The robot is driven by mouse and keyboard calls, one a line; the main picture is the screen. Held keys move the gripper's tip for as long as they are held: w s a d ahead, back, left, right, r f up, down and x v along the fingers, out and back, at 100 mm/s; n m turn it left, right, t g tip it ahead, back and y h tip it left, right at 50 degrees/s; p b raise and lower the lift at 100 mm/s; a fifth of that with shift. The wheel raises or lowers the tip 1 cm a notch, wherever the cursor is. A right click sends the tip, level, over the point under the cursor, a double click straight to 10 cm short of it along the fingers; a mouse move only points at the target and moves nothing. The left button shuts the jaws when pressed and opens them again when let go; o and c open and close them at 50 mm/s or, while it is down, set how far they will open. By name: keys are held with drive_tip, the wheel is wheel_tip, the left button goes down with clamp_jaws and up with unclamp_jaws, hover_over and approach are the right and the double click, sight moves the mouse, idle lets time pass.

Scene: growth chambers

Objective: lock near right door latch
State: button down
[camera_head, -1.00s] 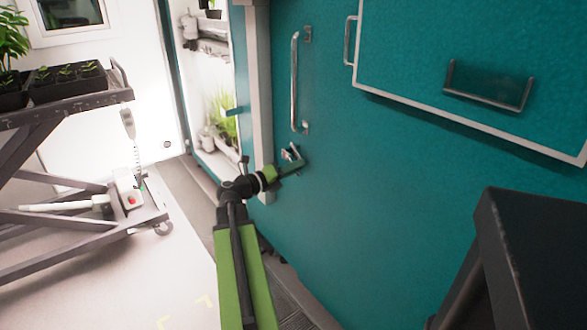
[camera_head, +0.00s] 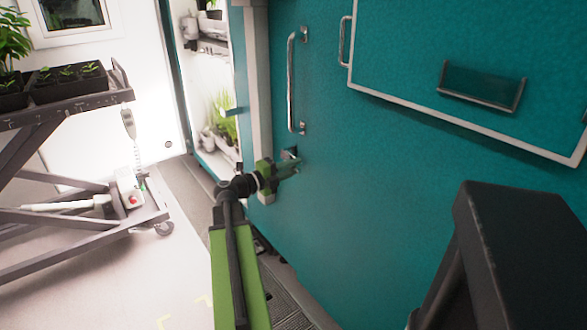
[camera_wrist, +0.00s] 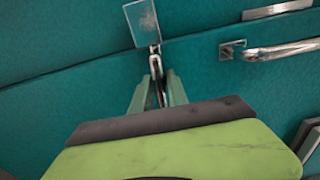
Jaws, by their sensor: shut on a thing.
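The near right door latch (camera_head: 289,153) is a small metal fitting on the teal door (camera_head: 350,190), below the long vertical handle (camera_head: 291,85). In the wrist view the latch (camera_wrist: 143,24) has a square metal plate with a narrow metal lever (camera_wrist: 155,62) below it. My gripper (camera_head: 291,166) is at the latch, and its green fingers (camera_wrist: 158,90) are shut around the lever's lower end. In the head view my gripper hides part of the latch. How far the lever is turned is hard to tell.
An open lit chamber with plants (camera_head: 222,115) stands left of the door. A grey cart (camera_head: 70,113) with seedling trays (camera_head: 68,82) stands further left. A framed teal panel (camera_head: 450,120) is at upper right. The pale floor (camera_head: 110,265) between cart and door is clear.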

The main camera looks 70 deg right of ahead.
drive_tip(key=shift+w+d, duration=0.1)
idle(0.7)
drive_tip(key=c, duration=1.3)
unclamp_jaws()
drive_tip(key=v, duration=1.7)
drive_tip(key=shift+w+a, duration=0.15)
drive_tip(key=shift+a, duration=0.05)
